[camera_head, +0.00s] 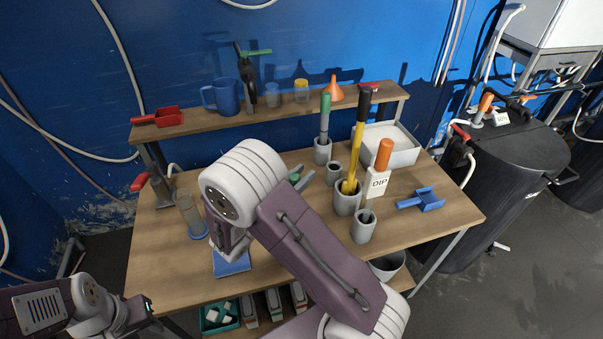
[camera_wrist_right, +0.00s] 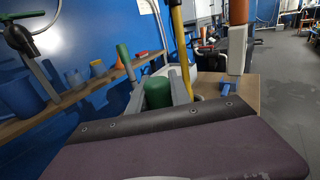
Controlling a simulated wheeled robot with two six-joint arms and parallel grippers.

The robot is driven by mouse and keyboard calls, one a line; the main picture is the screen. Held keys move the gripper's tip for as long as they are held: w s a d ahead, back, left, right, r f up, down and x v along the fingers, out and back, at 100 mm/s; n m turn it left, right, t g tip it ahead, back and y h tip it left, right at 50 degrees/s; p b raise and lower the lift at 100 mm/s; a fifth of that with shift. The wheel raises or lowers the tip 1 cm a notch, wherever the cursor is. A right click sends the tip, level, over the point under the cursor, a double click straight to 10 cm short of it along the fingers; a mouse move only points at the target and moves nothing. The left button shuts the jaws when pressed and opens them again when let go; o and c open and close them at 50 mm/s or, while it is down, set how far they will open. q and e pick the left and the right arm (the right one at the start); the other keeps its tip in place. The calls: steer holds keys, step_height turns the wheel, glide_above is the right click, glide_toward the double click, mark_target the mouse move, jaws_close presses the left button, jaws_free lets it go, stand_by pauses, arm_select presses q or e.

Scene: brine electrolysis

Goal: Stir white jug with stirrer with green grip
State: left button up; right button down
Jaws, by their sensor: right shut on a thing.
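My right arm reaches in over the table, and its gripper (camera_head: 304,179) shows partly behind my wrist. In the right wrist view, its grey fingers (camera_wrist_right: 162,100) are shut on a thick green grip (camera_wrist_right: 158,92). The stirrer's lower part is hidden. A white shape (camera_head: 236,249), probably the white jug, shows under my wrist at the blue mat (camera_head: 232,265); my arm hides most of it, so I cannot tell whether the stirrer is inside. My left arm is at the lower left; its gripper (camera_head: 148,304) does not show clearly.
Another green-handled tool (camera_head: 325,108) stands in a grey holder. Yellow (camera_head: 358,135) and orange-handled (camera_head: 384,152) tools stand nearby, with a DIP label. A white tray (camera_head: 403,152) is behind. The shelf (camera_head: 205,122) holds a blue mug (camera_head: 222,97). A clear cylinder (camera_head: 190,212) stands left.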

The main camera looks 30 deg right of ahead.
steer(key=shift+f+b, duration=1.05)
steer(key=shift+f, duration=0.75)
steer(key=shift+d, duration=0.1)
